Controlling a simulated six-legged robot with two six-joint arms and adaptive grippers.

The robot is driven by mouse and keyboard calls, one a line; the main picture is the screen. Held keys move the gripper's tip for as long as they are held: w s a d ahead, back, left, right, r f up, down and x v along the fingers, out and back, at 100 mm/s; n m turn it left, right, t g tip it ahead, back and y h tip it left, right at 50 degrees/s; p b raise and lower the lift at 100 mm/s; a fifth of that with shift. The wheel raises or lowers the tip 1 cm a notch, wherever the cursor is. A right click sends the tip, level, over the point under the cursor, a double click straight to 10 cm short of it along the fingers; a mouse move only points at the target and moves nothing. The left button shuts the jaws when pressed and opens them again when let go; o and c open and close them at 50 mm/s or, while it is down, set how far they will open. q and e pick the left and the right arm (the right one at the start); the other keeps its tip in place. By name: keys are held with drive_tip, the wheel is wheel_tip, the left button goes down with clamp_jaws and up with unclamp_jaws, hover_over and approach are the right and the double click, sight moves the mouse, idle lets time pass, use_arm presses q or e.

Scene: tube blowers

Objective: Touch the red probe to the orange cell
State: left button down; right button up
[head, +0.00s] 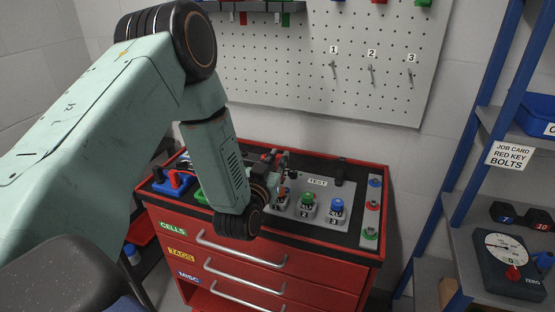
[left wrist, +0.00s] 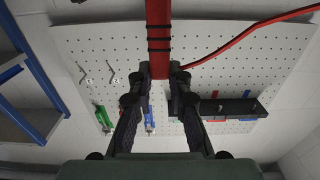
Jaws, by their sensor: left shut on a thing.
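My left gripper (head: 273,168) is above the test panel on the red cabinet. In the left wrist view its fingers (left wrist: 160,75) are shut on the red probe (left wrist: 159,25), a red shaft with black bands and a red cable. The probe's tip cannot be made out in either view. The orange cell (head: 282,197) stands at the left of the row on the test panel (head: 318,182), partly hidden by my arm and gripper. A green cell (head: 307,199) and a blue cell (head: 337,207) stand to its right. I cannot tell whether probe and orange cell touch. My right gripper is not in view.
Red, blue and green fittings (head: 373,206) line the cabinet's right edge. A blue holder with red parts (head: 174,181) is at the left. A pegboard (head: 325,60) rises behind. A shelf with a dial gauge (head: 510,262) stands at the right.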

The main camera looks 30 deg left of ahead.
use_arm(q)
drive_tip(key=shift+f, duration=0.4)
idle(0.6)
drive_tip(key=shift+f, duration=0.15)
idle(2.2)
drive_tip(key=shift+r+p, duration=2)
drive_tip(key=shift+r, duration=0.6)
